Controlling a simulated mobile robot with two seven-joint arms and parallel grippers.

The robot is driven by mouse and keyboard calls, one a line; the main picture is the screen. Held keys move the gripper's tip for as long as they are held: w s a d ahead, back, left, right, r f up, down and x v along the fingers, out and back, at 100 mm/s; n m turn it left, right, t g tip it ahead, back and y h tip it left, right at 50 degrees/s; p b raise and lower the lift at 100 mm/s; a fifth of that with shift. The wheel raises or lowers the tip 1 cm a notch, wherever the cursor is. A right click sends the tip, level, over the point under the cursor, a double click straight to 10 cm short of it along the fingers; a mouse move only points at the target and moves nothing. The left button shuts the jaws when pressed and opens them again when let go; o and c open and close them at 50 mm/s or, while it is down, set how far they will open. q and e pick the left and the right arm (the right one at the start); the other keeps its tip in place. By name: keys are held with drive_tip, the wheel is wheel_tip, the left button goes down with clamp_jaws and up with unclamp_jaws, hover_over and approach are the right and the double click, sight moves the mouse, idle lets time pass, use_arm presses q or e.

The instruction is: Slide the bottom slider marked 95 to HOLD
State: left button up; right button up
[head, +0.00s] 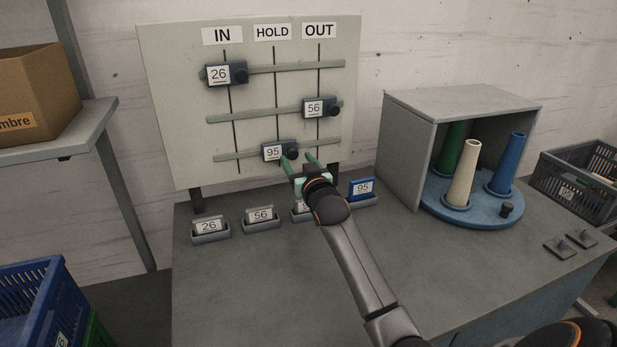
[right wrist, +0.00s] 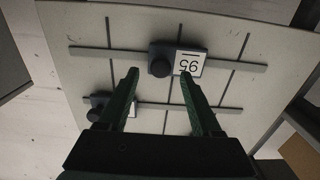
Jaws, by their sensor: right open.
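The bottom slider marked 95 (head: 272,152) is a dark block with a white label and a round dark knob on the lowest rail (head: 232,155). It sits over the middle line, under the HOLD sign (head: 272,32). The right wrist view shows the slider (right wrist: 188,63) upside down, its knob (right wrist: 160,67) between my fingertips. My right gripper (head: 300,157) is open, its green fingers pointing at the board; it also shows in the wrist view (right wrist: 158,74). I cannot tell whether a finger touches the slider. My left gripper is not in view.
Slider 26 (head: 219,74) is at IN on the top rail; slider 56 (head: 315,106) is at OUT on the middle rail. Below the board (head: 170,100) stand card holders, one partly hidden by my arm. A grey box (head: 408,125) and a blue turntable with cones (head: 475,213) are at right.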

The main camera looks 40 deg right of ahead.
drive_tip(key=v, duration=0.9)
drive_tip(key=shift+s, duration=0.25)
